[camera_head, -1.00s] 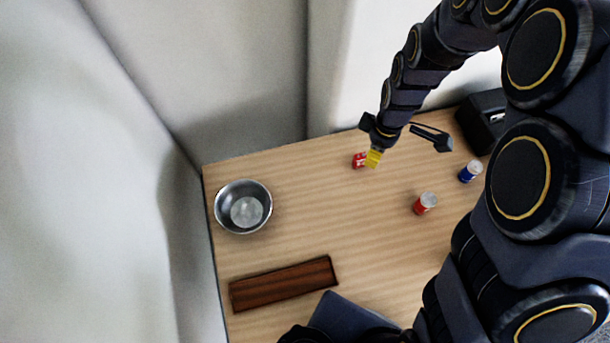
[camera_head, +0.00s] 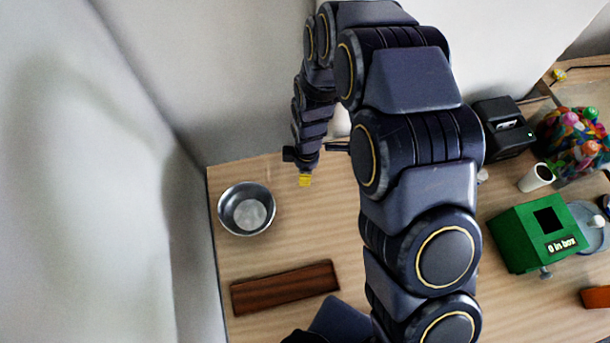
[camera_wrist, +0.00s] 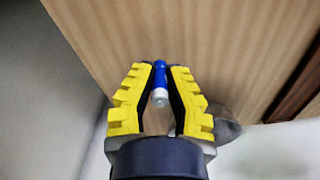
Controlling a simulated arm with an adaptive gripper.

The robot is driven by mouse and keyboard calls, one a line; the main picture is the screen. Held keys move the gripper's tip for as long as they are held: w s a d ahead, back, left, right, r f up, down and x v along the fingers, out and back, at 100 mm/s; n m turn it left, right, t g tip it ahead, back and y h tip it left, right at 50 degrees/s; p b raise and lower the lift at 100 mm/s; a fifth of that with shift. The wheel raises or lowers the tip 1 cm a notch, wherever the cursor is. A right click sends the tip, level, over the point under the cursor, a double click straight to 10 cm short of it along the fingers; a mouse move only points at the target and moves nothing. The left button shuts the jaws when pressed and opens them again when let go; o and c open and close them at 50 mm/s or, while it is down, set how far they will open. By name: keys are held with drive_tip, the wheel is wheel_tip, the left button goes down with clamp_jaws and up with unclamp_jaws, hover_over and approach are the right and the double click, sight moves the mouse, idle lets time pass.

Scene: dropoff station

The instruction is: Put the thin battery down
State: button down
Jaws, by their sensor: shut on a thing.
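The thin battery (camera_wrist: 160,80) is blue with a pale end. In the wrist view it is between the yellow fingertips of my gripper (camera_wrist: 158,75), which is shut on it. In the head view my gripper (camera_head: 305,181) is over the back left part of the wooden table (camera_head: 300,235), to the right of the metal bowl (camera_head: 228,222). The battery cannot be made out in the head view. The wrist view shows bare table beyond the battery.
A dark brown wooden tray (camera_head: 285,288) lies at the front left. A green box (camera_head: 515,245), a white cup (camera_head: 536,177), a black device (camera_head: 503,127) and a container of colourful things (camera_head: 572,140) stand at right. My arm hides the table's middle.

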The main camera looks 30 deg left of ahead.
drive_tip(key=shift+f, duration=1.15)
drive_tip(key=shift+f, duration=0.1)
drive_tip(key=c, duration=1.2)
unclamp_jaws()
drive_tip(key=shift+o, duration=0.2)
drive_tip(key=r, duration=1.1)
drive_tip(key=shift+w+d+r, duration=0.15)
drive_tip(key=shift+w+r, duration=0.05)
drive_tip(key=shift+r, duration=0.45)
